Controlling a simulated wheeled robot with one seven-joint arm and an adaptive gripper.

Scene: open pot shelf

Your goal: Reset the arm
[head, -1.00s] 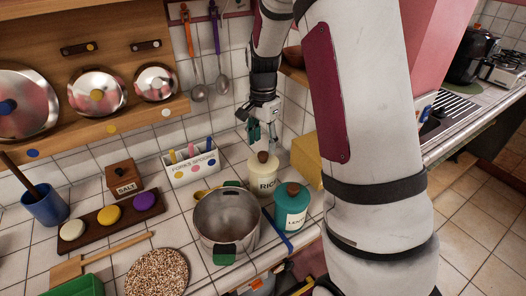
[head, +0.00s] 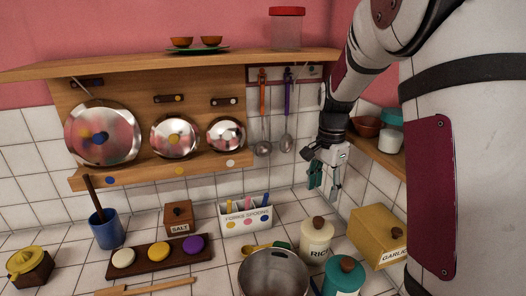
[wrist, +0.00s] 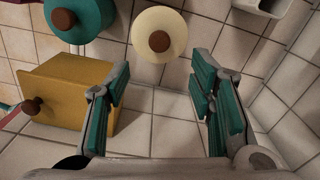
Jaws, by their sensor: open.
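My gripper (head: 325,180) hangs from my arm at the right of the head view, in front of the tiled wall. In the wrist view my gripper (wrist: 160,100) has its two green-padded fingers spread wide with nothing between them. Below it in the head view stand the cream rice jar (head: 317,238) and the teal jar (head: 343,274). The rice jar also shows in the wrist view (wrist: 177,48), just beyond the fingertips in the picture. The yellow garlic box (head: 378,236) is to the right of the rice jar, and it appears at the left in the wrist view (wrist: 62,78).
A steel pot (head: 274,274) stands at the front. A fork-and-spoon holder (head: 246,220) and a salt box (head: 179,216) are behind it. Lids (head: 174,138) rest on the wooden rack, and ladles (head: 286,143) hang near my arm. A side shelf (head: 376,148) holds bowls.

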